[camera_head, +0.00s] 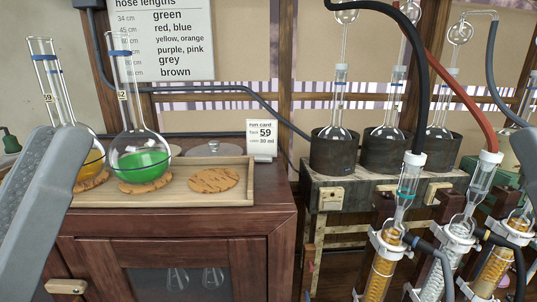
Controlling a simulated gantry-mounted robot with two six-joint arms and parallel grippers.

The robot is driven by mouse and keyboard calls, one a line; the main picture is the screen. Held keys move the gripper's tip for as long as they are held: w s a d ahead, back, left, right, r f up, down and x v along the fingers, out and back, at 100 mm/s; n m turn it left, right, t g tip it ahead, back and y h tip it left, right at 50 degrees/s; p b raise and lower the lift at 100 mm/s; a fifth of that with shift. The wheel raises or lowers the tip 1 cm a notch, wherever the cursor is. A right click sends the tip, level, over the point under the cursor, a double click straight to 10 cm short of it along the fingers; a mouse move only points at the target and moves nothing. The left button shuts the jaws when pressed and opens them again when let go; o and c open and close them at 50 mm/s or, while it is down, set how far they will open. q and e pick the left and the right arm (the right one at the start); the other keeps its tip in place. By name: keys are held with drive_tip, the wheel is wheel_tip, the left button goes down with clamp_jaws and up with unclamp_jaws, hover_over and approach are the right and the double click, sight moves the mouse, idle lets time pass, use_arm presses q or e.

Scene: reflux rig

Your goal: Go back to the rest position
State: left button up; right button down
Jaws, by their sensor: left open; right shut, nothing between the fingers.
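A grey link of my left arm (35,200) rises at the left edge, in front of the wooden tray's left end and part of a flask. A grey link of my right arm (526,150) shows at the right edge. No fingertips of either gripper show in this view. On the tray (232,190), a round flask with green liquid (140,160) stands on a cork ring. A flask with orange liquid (93,160) stands to its left, partly hidden by my arm. An empty cork ring (213,180) lies to the right.
The tray stands on a brown cabinet (200,225). A run card reading 59 (262,135) stands behind it. At right, a bench (330,185) bears dark heating pots (333,153) with flasks. Condensers (384,265) and black and red hoses (455,80) stand in front, close to my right arm.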

use_arm(q)
drive_tip(key=a+r+y+p, duration=0.2)
drive_tip(key=r+y+p, duration=0.1)
drive_tip(key=r+p, duration=1.6)
drive_tip(key=a+r+n+t+y+p, duration=0.1)
drive_tip(key=r+y+p, duration=0.3)
drive_tip(key=r+p, duration=1.4)
drive_tip(key=shift+w+a+r+p, duration=0.15)
drive_tip(key=shift+a+r+p, duration=0.25)
drive_tip(key=shift+a, duration=0.1)
